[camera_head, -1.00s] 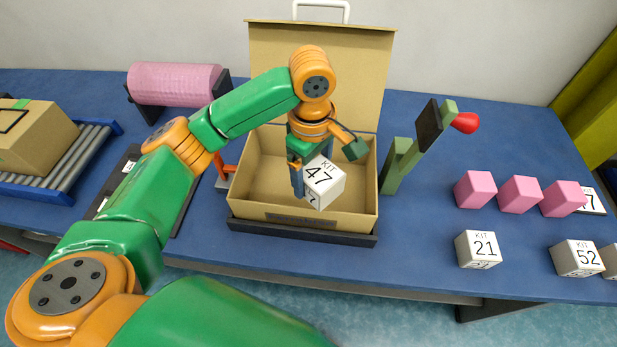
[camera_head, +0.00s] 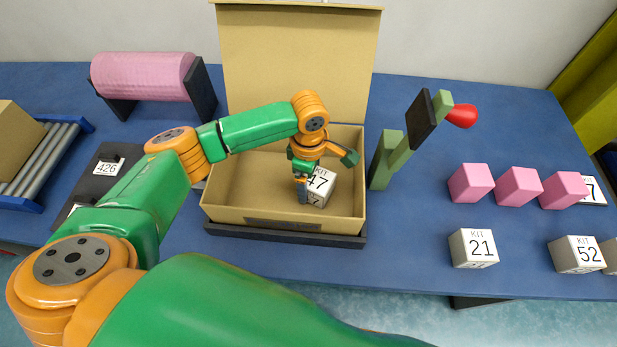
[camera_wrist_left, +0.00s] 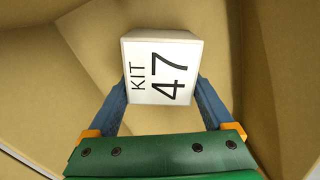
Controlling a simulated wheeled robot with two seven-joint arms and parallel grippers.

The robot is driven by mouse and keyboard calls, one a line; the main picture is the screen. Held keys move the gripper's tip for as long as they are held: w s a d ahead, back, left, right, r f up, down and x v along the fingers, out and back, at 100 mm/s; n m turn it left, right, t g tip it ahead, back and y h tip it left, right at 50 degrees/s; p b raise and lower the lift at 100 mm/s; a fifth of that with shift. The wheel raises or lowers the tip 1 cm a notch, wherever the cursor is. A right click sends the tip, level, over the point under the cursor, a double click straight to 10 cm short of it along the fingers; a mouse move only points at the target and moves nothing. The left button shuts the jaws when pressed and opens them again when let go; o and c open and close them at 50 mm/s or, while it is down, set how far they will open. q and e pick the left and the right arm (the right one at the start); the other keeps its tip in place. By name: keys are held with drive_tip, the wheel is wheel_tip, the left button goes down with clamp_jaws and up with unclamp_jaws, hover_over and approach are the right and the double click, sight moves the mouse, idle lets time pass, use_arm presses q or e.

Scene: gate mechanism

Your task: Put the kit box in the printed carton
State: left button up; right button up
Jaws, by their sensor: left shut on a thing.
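The white kit box marked KIT 47 (camera_head: 321,186) is inside the open printed carton (camera_head: 240,196), in its right half. My left gripper (camera_head: 303,190) reaches down into the carton and is shut on the kit box. In the left wrist view the kit box (camera_wrist_left: 162,70) sits between the two blue fingers (camera_wrist_left: 163,95), its label facing the camera, with carton walls around it. Whether the box touches the carton floor cannot be told. The carton's lid (camera_head: 298,60) stands upright at the back. My right gripper is not in view.
White boxes KIT 21 (camera_head: 474,249) and KIT 52 (camera_head: 576,254) and several pink cubes (camera_head: 471,183) stand on the blue table to the right. A green stand with a red knob (camera_head: 461,116) is close right of the carton. A pink roll (camera_head: 143,77) and roller conveyor (camera_head: 43,160) are left.

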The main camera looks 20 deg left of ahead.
use_arm(q)
drive_tip(key=shift+w, duration=0.15)
drive_tip(key=o, duration=1.5)
drive_tip(key=shift+f, duration=0.1)
drive_tip(key=shift+s, duration=0.2)
wheel_tip(320, 180, up, 12)
drive_tip(key=shift+w+r, duration=0.1)
drive_tip(key=shift+r, duration=0.05)
